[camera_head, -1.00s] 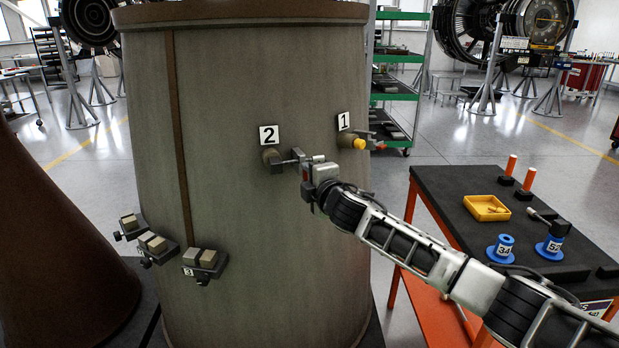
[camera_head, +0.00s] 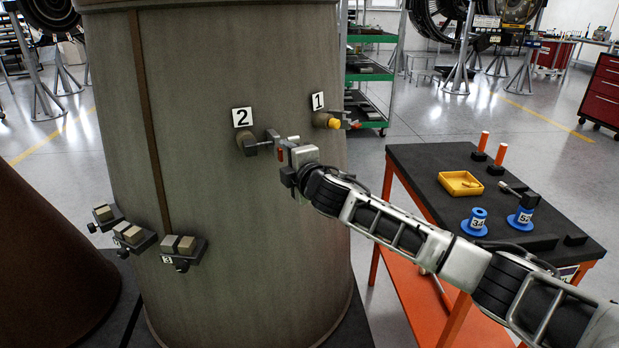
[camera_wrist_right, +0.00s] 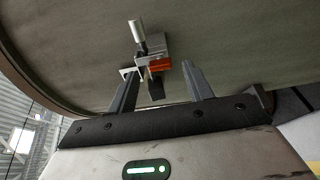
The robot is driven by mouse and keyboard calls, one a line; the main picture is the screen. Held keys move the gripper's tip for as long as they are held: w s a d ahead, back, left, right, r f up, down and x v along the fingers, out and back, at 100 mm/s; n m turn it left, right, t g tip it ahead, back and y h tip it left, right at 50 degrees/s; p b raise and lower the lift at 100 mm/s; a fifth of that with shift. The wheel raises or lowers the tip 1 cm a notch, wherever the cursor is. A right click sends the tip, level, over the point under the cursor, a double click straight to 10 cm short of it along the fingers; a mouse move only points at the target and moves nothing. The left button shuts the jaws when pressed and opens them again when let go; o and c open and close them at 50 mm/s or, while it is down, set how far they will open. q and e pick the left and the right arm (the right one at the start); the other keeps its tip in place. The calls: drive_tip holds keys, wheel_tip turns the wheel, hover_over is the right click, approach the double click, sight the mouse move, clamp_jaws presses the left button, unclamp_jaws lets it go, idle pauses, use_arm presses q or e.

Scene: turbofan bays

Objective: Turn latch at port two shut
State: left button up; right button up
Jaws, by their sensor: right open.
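The port two fitting (camera_head: 247,144) is a round boss below the "2" label (camera_head: 242,117) on the large grey-green cylinder. Its latch (camera_head: 270,141) sticks out to the right with a dark crossbar. My right gripper (camera_head: 284,150) is at the latch's outer side, and its body partly hides the latch. In the right wrist view the latch (camera_wrist_right: 152,62) shows a pale round peg, a grey block and an orange-red part. It lies ahead of and between the spread fingers of the right gripper (camera_wrist_right: 160,70), with no clear contact. My left gripper is out of view.
Several clamp-like blocks (camera_head: 180,250) sit low on the cylinder (camera_head: 250,230).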

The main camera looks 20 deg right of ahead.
drive_tip(key=s+d+r+b, duration=0.1)
drive_tip(key=s, duration=1.2)
drive_tip(key=shift+s+r, duration=0.35)
drive_tip(key=shift+d, duration=0.1)
drive_tip(key=s+a+f+m+g+y, duration=0.1)
drive_tip(key=s+a+f+m, duration=0.15)
drive_tip(key=f, duration=0.45)
drive_tip(key=s+a+f+m+g+y, duration=0.1)
drive_tip(key=s+a+f+m+g, duration=0.1)
drive_tip(key=s+f+m, duration=0.3)
drive_tip(key=s+a+f+g, duration=0.1)
drive_tip(key=s+a+f, duration=0.2)
drive_tip(key=f, duration=0.5)
drive_tip(key=s+f+m+g, duration=0.2)
drive_tip(key=s+f+m, duration=0.7)
drive_tip(key=s+f, duration=0.3)
drive_tip(key=s, duration=0.3)
drive_tip(key=shift+h, duration=0.3)
drive_tip(key=shift+d+f, duration=0.1)
